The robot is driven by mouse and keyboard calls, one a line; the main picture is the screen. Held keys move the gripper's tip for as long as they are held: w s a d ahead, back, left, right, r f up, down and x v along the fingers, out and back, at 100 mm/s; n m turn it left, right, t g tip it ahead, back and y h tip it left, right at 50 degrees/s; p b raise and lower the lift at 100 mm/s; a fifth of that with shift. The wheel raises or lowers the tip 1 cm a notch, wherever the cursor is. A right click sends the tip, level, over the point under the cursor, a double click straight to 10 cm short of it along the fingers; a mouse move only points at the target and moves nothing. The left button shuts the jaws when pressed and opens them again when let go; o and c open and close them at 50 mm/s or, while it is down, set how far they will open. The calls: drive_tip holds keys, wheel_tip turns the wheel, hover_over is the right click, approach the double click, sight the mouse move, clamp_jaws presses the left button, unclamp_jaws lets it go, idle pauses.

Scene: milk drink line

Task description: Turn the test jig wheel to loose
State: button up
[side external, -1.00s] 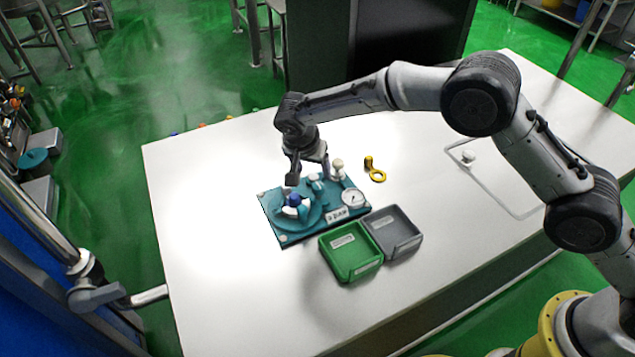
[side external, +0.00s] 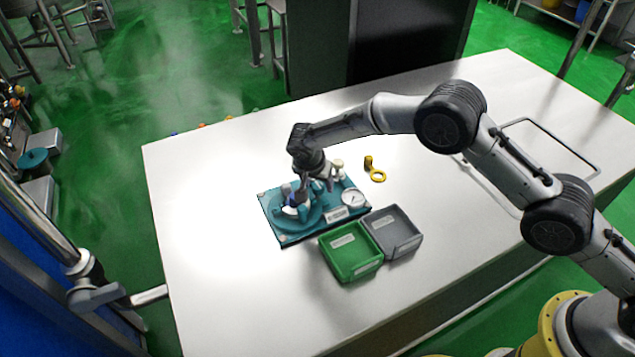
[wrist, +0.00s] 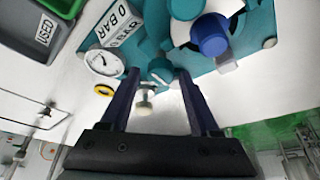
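The teal test jig (side external: 285,238) lies on the white table. It carries a blue-topped round part with white pieces (side external: 289,211), a dial gauge (side external: 353,198) and a "0 BAR" label. In the wrist view the blue cap (wrist: 209,36) is at upper right and the gauge (wrist: 103,63) at upper left. My gripper (side external: 316,190) is low over the jig, beside the blue cap. In the wrist view its fingers (wrist: 158,73) are apart, with a small teal fitting (wrist: 160,70) between the tips. Contact cannot be told. I cannot tell which part is the wheel.
A green tray (side external: 351,272) and a grey tray (side external: 411,247) stand in front of the jig. A pale knob (wrist: 144,106) rises close to my fingers. A yellow ring-shaped piece (side external: 376,175) lies to the right. The table's left side is clear.

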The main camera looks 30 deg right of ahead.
clamp_jaws()
drive_tip(key=shift+n, duration=0.3)
drive_tip(key=n+y, duration=0.1)
drive_tip(key=n, duration=0.1)
drive_tip(key=n+t+y, duration=0.1)
drive_tip(key=n, duration=0.2)
drive_tip(key=shift+s+d+n, duration=0.1)
drive_tip(key=shift+d+n, duration=0.1)
drive_tip(key=shift+n, duration=0.1)
drive_tip(key=n+y, duration=0.2)
drive_tip(key=n, duration=0.4)
drive_tip(key=shift+d, duration=0.1)
drive_tip(key=n+y, duration=0.1)
drive_tip(key=n, duration=0.1)
drive_tip(key=n+y, duration=0.1)
drive_tip(key=n, duration=0.2)
drive_tip(key=shift+d+n+g, duration=0.15)
drive_tip(key=shift+n+g, duration=0.15)
drive_tip(key=shift+g, duration=0.1)
drive_tip(key=n+g, duration=0.1)
drive_tip(key=n, duration=0.2)
drive_tip(key=n+g+y, duration=0.1)
drive_tip(key=n, duration=0.2)
drive_tip(key=shift+w+d, duration=0.1)
drive_tip(key=shift+w, duration=0.1)
drive_tip(key=shift+o, duration=1.1)
unclamp_jaws()
